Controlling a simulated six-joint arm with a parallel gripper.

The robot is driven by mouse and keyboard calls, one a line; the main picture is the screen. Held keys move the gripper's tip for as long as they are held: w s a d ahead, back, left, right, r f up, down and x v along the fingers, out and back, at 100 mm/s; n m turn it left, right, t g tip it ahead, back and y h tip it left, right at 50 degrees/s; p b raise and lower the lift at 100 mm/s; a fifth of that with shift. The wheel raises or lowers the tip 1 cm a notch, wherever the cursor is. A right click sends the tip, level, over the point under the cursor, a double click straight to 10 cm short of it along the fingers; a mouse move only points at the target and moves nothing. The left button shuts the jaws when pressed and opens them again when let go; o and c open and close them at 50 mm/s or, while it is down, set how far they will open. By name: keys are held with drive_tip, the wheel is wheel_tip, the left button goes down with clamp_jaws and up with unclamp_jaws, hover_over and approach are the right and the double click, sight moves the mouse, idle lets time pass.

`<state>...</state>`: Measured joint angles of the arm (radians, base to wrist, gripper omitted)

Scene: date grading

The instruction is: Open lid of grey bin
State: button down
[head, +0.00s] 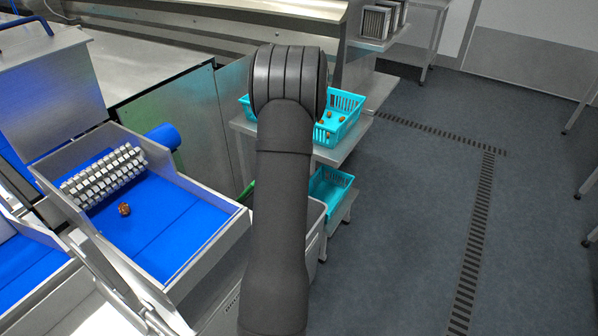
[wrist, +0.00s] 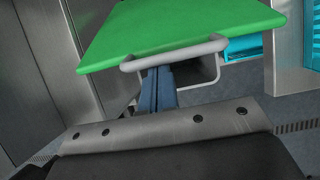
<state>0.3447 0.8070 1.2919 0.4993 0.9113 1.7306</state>
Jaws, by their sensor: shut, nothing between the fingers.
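The green lid (wrist: 180,30) fills the upper middle of the wrist view, with a grey bar handle (wrist: 185,53) along its near edge. My gripper (wrist: 155,72) is shut and empty, its blue-grey fingers together with the tips at the handle's left part. I cannot tell whether they touch it. Part of the grey bin (wrist: 207,72) shows dark beneath the lid; a gap seems to show there, but how far the lid is raised is unclear. In the head view a sliver of green lid (head: 247,192) and the grey bin's side (head: 313,228) show beside my arm, which hides the rest and my gripper.
Turquoise crates stand on the upper shelf (head: 345,105) and lower shelf (head: 330,190) beyond my arm. A blue-floored sorting tray (head: 160,212) with a metal roller and one date (head: 124,209) lies left. The floor (head: 420,230) at right is clear.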

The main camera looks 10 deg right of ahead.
drive_tip(key=w+a+r+g+h, duration=0.1)
drive_tip(key=w+a+r, duration=0.2)
drive_tip(key=w+a, duration=0.4)
drive_tip(key=w+a+r+g+h, duration=0.1)
drive_tip(key=w+a+r, duration=0.2)
drive_tip(key=w+a, duration=0.4)
drive_tip(key=shift+r, duration=0.15)
drive_tip(key=shift+s+d, duration=0.1)
drive_tip(key=shift+s, duration=0.05)
wheel_tip(320, 180, up, 9)
drive_tip(key=s+d, duration=0.2)
idle(0.6)
